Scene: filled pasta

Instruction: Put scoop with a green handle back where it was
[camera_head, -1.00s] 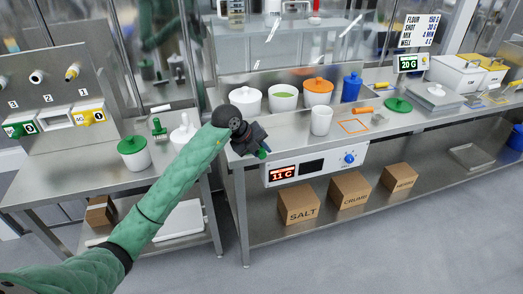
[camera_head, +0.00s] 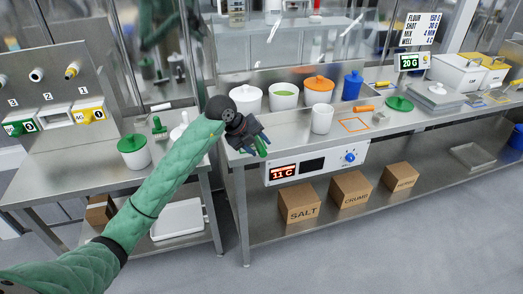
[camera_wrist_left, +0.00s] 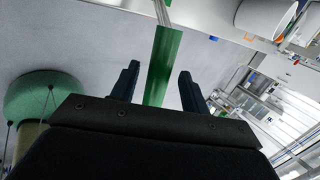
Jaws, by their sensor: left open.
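My left gripper (camera_head: 262,148) is over the front left corner of the long steel counter (camera_head: 290,134). Its jaws are open, with a finger on each side of a green handle in the left wrist view (camera_wrist_left: 160,65). A thin metal part runs on from the handle at the top of that view. Gaps show between the handle and both fingers. In the head view only a bit of green shows at the fingers, and the scoop's bowl cannot be made out. My right gripper is out of view.
A white cup (camera_head: 321,119) stands right of the gripper, beside an orange square outline (camera_head: 354,125). Behind are a white pot (camera_head: 246,99), a pot with green contents (camera_head: 284,97) and an orange-lidded pot (camera_head: 318,91). A green-lidded pot (camera_head: 134,152) stands on the left table.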

